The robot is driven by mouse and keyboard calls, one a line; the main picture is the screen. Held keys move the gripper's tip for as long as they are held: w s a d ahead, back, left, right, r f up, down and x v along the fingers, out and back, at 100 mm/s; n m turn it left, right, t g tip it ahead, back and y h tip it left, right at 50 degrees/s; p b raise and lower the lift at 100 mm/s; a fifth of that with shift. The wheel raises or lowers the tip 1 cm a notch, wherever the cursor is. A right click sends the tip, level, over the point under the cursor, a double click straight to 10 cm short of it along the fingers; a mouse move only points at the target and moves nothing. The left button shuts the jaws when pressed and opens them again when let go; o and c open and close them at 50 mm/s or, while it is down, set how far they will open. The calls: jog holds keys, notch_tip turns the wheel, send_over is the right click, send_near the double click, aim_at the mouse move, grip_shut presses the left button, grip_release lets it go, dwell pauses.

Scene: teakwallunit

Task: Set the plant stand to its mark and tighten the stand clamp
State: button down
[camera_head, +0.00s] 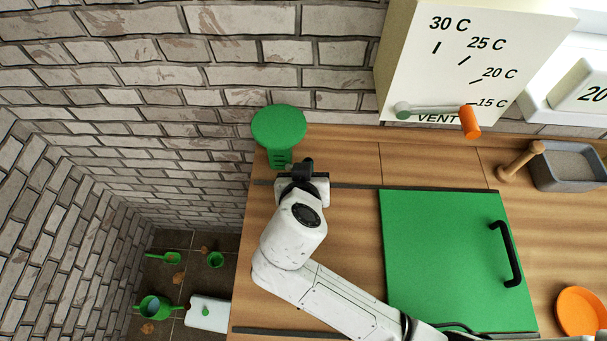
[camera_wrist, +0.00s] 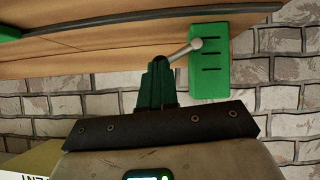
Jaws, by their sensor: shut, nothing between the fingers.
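The plant stand has a round green top (camera_head: 279,125) over a short green column (camera_head: 280,158) with dark marks, at the back left of the wooden bench. The wrist view shows the marked green column (camera_wrist: 208,65) close up. A pale lever with a round knob (camera_wrist: 197,44), apparently the stand clamp, lies against the column's edge. My gripper (camera_head: 308,163) is just right of the column. In the wrist view my gripper (camera_wrist: 160,62) is shut and empty, its fingertips beside the lever; I cannot tell whether they touch it. No separate target mark can be made out.
A green panel with a black handle (camera_head: 507,254) lies on the bench to the right. A vent box with an orange-handled lever (camera_head: 470,121) hangs behind. A grey tray (camera_head: 570,168) and orange dish (camera_head: 582,311) are far right. Green watering cans (camera_head: 155,307) and pots stand on the floor left.

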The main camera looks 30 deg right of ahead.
jog(key=shift+s+d+f+b, duration=0.15)
jog(key=shift+d+f+b, duration=0.15)
jog(key=shift+f, duration=0.1)
jog(key=shift+s+d+f+b, duration=0.2)
jog(key=shift+f+b, duration=0.1)
jog(key=shift+b, duration=0.2)
jog(key=shift+d+f, duration=0.1)
jog(key=shift+f, duration=0.05)
jog(key=shift+w+a+r, duration=0.4)
jog(key=shift+a, duration=0.25)
jog(key=shift+r, duration=0.1)
